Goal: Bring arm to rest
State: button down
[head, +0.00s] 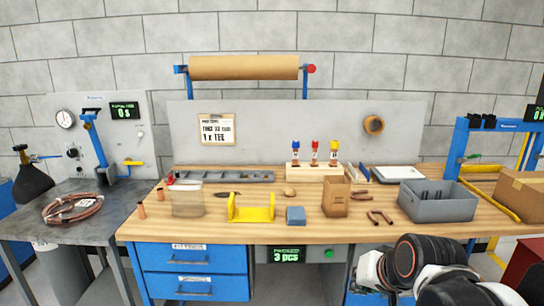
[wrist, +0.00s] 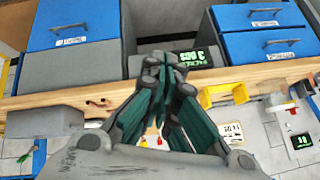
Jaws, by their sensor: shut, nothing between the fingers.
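My gripper (wrist: 164,68) shows in the wrist view, its teal-lined fingers meeting at the tips, shut and empty. It points towards the front of the workbench (wrist: 195,92), which appears upside down there, with blue drawers and a green display beyond the fingertips. I cannot tell the exact gap to the bench edge. In the head view my black and white arm links fill the lower right, in front of the bench (head: 230,233). The gripper itself is hidden in the head view.
A grey bin (head: 437,201), a paper bag (head: 336,196), a yellow holder (head: 251,208) and a blue block (head: 296,215) stand on the bench. A copper tube coil (head: 73,208) lies on the left table. A cardboard box (head: 522,195) sits at the right.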

jog(key=s+d+n+h, duration=0.1)
jog(key=s+n, duration=0.2)
jog(key=s, duration=0.8)
jog(key=shift+s+d+r, duration=0.15)
jog(key=shift+s+r, duration=0.05)
jog(key=shift+r, duration=0.25)
